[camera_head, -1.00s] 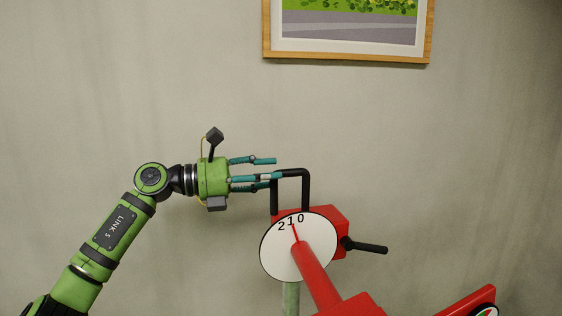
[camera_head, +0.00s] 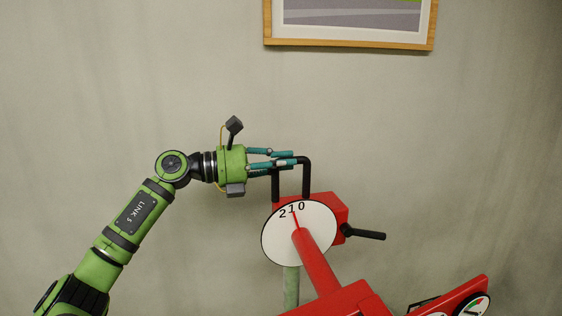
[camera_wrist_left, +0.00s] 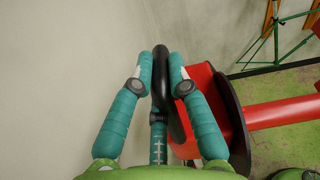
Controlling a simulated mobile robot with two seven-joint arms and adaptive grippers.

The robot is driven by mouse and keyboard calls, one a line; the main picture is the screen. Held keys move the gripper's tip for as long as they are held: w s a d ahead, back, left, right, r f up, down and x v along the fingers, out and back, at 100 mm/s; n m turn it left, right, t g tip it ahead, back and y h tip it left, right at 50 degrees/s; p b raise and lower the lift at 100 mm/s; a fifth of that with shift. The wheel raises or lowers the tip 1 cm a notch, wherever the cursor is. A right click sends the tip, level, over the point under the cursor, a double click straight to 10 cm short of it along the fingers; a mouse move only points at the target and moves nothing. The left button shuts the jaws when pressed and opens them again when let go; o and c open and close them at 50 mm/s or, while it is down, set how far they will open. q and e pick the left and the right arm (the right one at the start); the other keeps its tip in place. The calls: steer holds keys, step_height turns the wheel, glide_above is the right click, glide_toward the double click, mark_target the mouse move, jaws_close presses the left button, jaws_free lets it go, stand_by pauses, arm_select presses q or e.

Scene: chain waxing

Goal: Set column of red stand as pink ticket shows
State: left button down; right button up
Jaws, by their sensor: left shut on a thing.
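The red stand has a red clamp head (camera_head: 325,206) on a pale green column (camera_head: 291,287). A black U-shaped handle (camera_head: 306,180) rises from the head. My left gripper (camera_head: 294,158) has its teal fingers shut around the handle's upper part; the handle (camera_wrist_left: 163,80) runs between them in the left wrist view. A white dial (camera_head: 275,235) on the head shows 2, 1 and 0, with a thin red pointer near the 1. A black lever (camera_head: 367,234) sticks out to the right of the head. The pink ticket and my right gripper are not in view.
A red arm (camera_head: 318,262) runs from the dial down to the right. Gauges (camera_head: 473,306) on a red panel (camera_head: 450,296) show at the bottom right. A framed picture (camera_head: 350,46) hangs on the wall. A green tripod (camera_wrist_left: 275,35) shows in the left wrist view.

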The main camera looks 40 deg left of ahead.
arm_select(q)
step_height(320, 180, up, 5)
steer(key=shift+r+p, duration=0.2)
steer(key=shift+p, duration=1.05)
steer(key=shift+f, duration=0.1)
steer(key=c, duration=1.2)
jaws_free()
steer(key=shift+f, duration=0.2)
steer(key=v, duration=1.2)
